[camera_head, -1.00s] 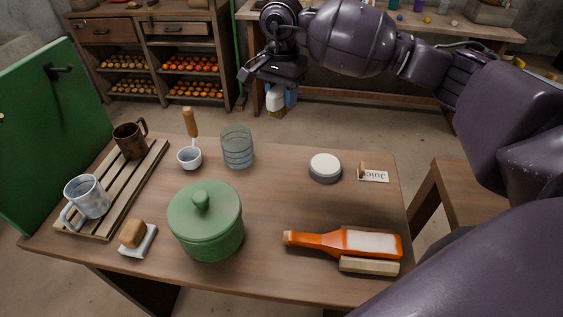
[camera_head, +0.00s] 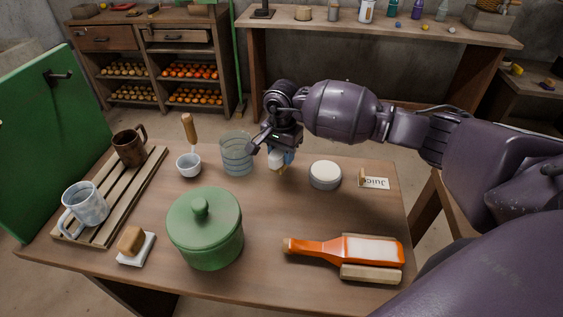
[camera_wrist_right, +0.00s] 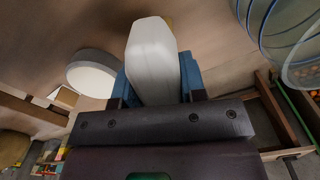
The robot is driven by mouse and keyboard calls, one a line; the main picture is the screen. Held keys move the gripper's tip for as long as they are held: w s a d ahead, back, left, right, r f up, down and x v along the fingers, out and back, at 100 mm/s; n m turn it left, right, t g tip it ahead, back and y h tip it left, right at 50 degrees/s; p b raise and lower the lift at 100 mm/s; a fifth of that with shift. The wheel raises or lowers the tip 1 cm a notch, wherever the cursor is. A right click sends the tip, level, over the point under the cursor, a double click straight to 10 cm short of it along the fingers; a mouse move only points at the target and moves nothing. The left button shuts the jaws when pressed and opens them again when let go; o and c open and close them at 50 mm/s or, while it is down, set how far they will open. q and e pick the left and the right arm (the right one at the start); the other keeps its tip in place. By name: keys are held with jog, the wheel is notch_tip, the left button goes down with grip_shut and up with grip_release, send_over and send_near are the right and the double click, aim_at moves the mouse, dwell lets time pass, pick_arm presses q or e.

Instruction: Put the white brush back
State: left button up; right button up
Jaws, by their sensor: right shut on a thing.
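My right gripper (camera_head: 283,157) hangs over the back of the table, between the ribbed glass and the round white-topped tin. Its blue fingers are shut on a white object, which I take to be the white brush (camera_head: 274,162). A tan part shows at its lower end. In the right wrist view the white brush (camera_wrist_right: 152,55) stands out between the blue fingers of the gripper (camera_wrist_right: 155,85). It seems to be just above the table; I cannot tell whether it touches. My left gripper is not in view.
The ribbed glass (camera_head: 236,158) is close on the left, and the tin (camera_head: 325,175) on the right. The table's middle is clear.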

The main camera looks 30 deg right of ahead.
aim_at(282, 163)
jog(key=shift+f, duration=1.6)
jog(key=shift+f, duration=0.15)
jog(key=o, duration=0.9)
notch_tip(282, 163, up, 12)
jog(key=shift+r, duration=0.2)
jog(key=shift+f, duration=0.1)
